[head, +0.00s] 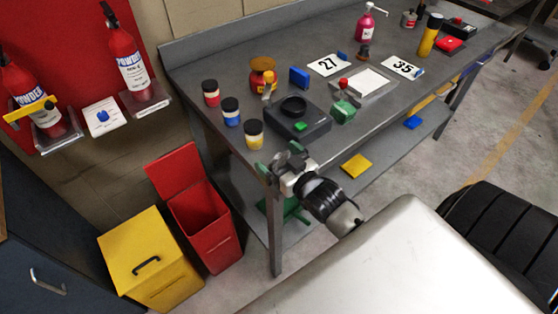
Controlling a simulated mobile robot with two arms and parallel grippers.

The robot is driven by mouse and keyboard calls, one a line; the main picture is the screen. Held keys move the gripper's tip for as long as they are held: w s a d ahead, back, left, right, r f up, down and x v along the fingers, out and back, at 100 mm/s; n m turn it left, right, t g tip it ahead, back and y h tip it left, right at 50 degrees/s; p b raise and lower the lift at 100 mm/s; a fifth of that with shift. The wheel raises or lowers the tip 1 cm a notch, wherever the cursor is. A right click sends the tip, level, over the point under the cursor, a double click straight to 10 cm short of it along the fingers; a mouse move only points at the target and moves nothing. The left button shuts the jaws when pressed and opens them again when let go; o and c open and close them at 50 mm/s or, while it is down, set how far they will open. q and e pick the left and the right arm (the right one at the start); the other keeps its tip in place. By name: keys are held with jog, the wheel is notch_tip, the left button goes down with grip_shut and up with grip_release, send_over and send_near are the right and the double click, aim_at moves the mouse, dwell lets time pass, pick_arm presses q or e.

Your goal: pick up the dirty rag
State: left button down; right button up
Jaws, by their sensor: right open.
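I cannot make out a thing that is clearly a dirty rag. A flat yellow piece (357,166), possibly cloth, lies on the lower shelf of the grey workbench (215,70). A small blue piece (412,122) lies farther right on that shelf. My right gripper (279,158) is open and empty at the bench's front left corner, its green fingertips apart. It is left of the yellow piece and near the yellow-labelled jar (253,134). My left gripper is not in view.
A black-dished scale (318,130), several jars, number cards (328,65) and a pink pump bottle (368,25) stand on the bench. An open red bin (205,225) and a yellow lidded bin (150,262) stand left of it.

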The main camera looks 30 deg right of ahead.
jog(key=c, duration=1)
jog(key=shift+r, duration=0.15)
